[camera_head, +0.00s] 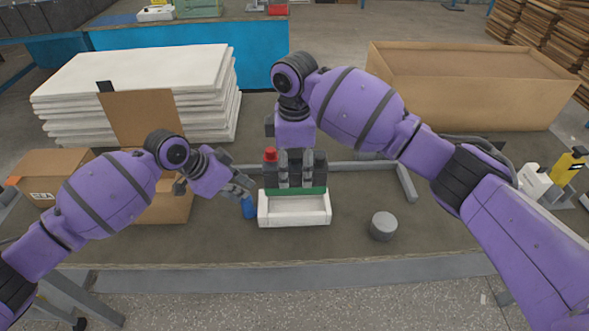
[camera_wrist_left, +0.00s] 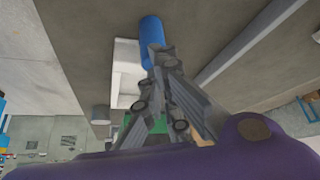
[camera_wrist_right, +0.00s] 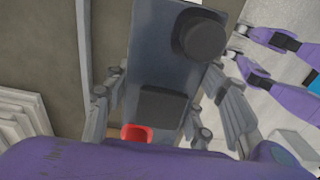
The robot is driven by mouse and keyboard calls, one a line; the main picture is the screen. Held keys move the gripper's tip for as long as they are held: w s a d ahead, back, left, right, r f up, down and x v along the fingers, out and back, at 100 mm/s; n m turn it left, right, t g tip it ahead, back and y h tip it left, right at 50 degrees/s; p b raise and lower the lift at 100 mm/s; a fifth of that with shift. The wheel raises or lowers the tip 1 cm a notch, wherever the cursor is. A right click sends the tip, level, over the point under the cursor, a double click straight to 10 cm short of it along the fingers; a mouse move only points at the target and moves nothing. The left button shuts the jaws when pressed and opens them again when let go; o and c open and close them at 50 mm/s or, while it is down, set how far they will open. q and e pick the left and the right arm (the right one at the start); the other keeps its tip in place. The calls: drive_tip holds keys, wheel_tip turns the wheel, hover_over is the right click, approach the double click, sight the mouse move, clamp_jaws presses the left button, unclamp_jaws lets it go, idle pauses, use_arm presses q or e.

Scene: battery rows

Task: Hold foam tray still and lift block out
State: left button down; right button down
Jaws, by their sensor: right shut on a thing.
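The white foam tray (camera_head: 295,221) lies on the table, its visible inside bare. A dark grey block (camera_head: 320,170) with a green lower band and a red cap (camera_head: 270,155) shows just above the tray's back rim. Whether it touches the tray is unclear. My right gripper (camera_head: 294,183) comes from above and is shut on the block; the right wrist view shows the block's top (camera_wrist_right: 160,60) between its fingers. My left gripper (camera_head: 243,191) is at a blue cylinder (camera_head: 249,208) beside the tray's left end. Its fingertips look close together; whether they grip the cylinder is unclear.
A grey round piece (camera_head: 383,226) stands right of the tray. A grey bar frame (camera_head: 405,182) lies behind. Cardboard boxes (camera_head: 40,175) and stacked white sheets (camera_head: 140,75) are left; a large open carton (camera_head: 470,95) is back right. The table front is clear.

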sight(294, 152)
use_arm(q)
drive_tip(key=shift+s+f, duration=0.2)
use_arm(e)
drive_tip(key=shift+w+r, duration=0.1)
drive_tip(key=shift+r, duration=0.15)
